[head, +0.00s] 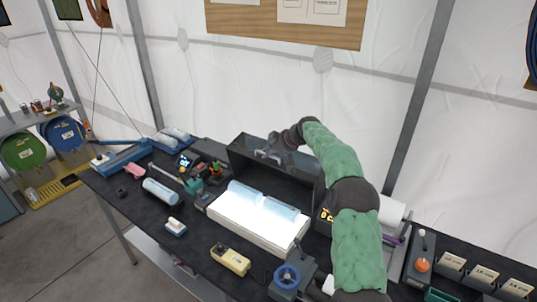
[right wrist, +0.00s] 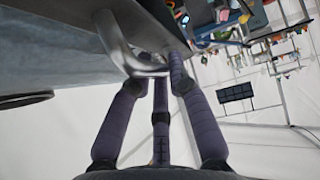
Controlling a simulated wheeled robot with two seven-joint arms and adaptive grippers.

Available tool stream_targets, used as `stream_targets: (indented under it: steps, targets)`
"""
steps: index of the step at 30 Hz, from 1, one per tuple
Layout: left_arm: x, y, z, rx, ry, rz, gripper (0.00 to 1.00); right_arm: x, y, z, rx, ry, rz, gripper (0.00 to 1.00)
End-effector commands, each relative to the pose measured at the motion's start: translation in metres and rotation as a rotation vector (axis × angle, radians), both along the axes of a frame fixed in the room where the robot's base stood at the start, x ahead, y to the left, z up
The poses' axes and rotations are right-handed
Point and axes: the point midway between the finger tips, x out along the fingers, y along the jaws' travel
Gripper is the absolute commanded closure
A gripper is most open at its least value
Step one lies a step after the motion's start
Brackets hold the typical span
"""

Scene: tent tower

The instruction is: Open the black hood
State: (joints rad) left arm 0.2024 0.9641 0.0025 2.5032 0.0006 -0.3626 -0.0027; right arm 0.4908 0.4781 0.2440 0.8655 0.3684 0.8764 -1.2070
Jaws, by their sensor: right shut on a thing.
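The black hood (head: 296,183) stands raised behind the lit white light box (head: 250,224), its dark inside facing forward. The light box is uncovered, with pale blue rolls (head: 247,192) lying on top. My right gripper (head: 268,154) is at the hood's upper edge. In the right wrist view, its dark fingers (right wrist: 155,80) are shut on the curved silver handle (right wrist: 122,45), which joins the dark hood panel (right wrist: 70,14). The arm covers the hood's right end in the head view. My left gripper is not in view.
The black bench (head: 195,248) holds a yellow box (head: 231,259), a device with a blue knob (head: 289,277), and a blue roll (head: 160,192) at left. A white roll (head: 391,212) is right of my arm. The tent wall is close behind the bench.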

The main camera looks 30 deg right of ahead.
Motion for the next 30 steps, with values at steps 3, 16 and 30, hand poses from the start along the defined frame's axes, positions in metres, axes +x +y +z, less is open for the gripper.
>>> stream_targets:
  steps: [3,16,30]
  targets:
    - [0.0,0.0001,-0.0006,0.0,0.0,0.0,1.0,-0.0007,0.0009,-0.0046,0.0,0.008,0.004,1.0]
    - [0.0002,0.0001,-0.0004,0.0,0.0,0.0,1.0,-0.0011,0.0009,-0.0048,0.0,0.01,0.004,1.0]
    - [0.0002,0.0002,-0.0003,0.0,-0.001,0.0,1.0,-0.0056,-0.0016,0.0045,-0.001,0.003,0.001,0.7]
